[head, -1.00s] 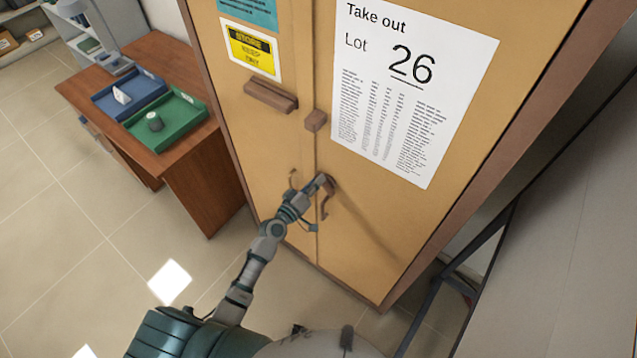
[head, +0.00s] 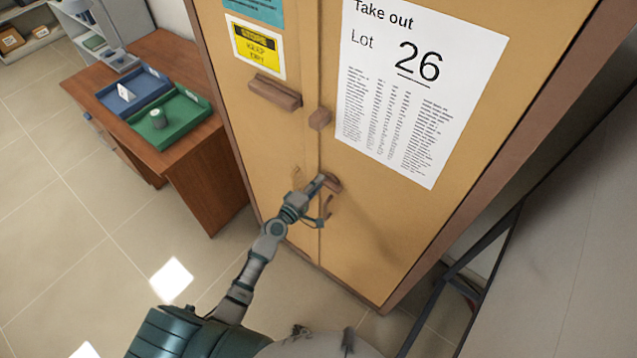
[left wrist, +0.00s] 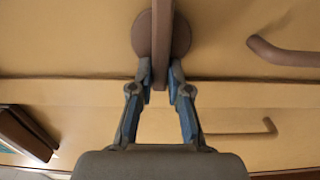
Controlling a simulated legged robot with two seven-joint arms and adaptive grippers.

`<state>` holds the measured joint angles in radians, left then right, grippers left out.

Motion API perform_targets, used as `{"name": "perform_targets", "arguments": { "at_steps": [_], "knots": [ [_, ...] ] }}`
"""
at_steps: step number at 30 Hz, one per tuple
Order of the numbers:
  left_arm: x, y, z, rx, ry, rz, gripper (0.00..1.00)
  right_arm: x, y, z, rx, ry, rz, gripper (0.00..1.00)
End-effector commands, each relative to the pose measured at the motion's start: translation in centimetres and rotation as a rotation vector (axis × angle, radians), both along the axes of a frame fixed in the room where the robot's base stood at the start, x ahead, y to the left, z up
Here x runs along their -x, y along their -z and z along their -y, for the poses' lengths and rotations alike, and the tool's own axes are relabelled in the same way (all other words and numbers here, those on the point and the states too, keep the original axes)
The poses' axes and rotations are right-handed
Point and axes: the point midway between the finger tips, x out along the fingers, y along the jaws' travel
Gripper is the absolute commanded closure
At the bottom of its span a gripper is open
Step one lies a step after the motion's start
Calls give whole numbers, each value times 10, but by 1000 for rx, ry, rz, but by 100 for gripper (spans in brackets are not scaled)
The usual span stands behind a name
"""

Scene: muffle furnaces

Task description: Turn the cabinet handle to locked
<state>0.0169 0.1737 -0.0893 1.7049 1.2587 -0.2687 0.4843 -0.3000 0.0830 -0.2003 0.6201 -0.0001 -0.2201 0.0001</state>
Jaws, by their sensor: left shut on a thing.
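The cabinet handle is a brown lever (left wrist: 161,30) on a round base (left wrist: 181,35), seen close in the left wrist view. In the head view the handle (head: 332,183) is on the right door, near the seam between the doors, partly hidden by my gripper. My left gripper (left wrist: 161,75) has one finger on each side of the lever and is shut on it near its end. In the head view my left gripper (head: 322,185) reaches the handle from below left. The cabinet (head: 390,230) is tan with both doors closed. My right gripper is not in view.
Curved door pulls (left wrist: 285,54) stick out beside the handle. A brown desk (head: 195,150) with a green tray (head: 190,127) stands left. Floor is clear before the cabinet.

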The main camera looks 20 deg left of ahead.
Motion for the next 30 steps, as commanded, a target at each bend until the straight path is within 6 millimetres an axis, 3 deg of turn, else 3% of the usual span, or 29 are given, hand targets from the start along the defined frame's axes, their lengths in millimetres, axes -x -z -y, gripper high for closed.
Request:
{"name": "perform_targets", "arguments": {
  "at_steps": [17,18,21,30],
  "knots": [
    [1,6,0,32,1,-22,100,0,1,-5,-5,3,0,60],
    [1,6,0,32,1,-22,81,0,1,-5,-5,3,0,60],
    [1,6,0,32,1,-21,58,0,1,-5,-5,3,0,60],
    [2,3,-1,32,0,-16,58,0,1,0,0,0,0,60]
  ]
}}
